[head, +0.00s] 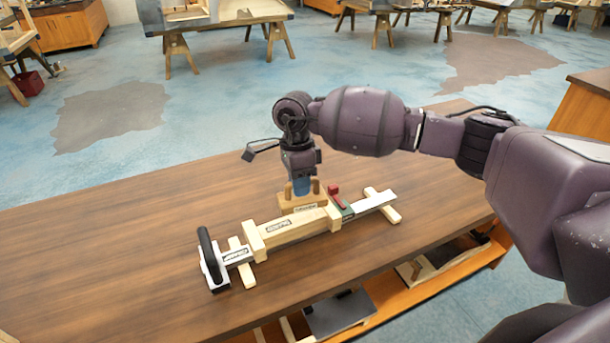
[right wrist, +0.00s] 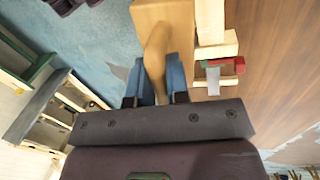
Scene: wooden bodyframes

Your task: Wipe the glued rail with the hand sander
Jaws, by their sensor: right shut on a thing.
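The glued rail (head: 293,230) is a pale wooden bar with end blocks, lying in a long metal clamp on the table. The clamp has a black handle (head: 207,254) at its left end and a red part (head: 334,193) toward the right. My right gripper (head: 302,187) has blue fingers and points down. It is shut on the wooden hand sander (head: 304,203), at the far side of the rail. In the right wrist view the fingers (right wrist: 155,85) grip the sander's handle (right wrist: 156,55). I cannot tell whether the sander touches the rail. My left gripper is out of view.
The brown tabletop (head: 120,240) is clear to the left of and behind the clamp. Wooden cross pieces (head: 384,205) lie under the clamp. A lower shelf (head: 430,285) with boards shows under the front edge. Other workbenches (head: 215,18) stand far back.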

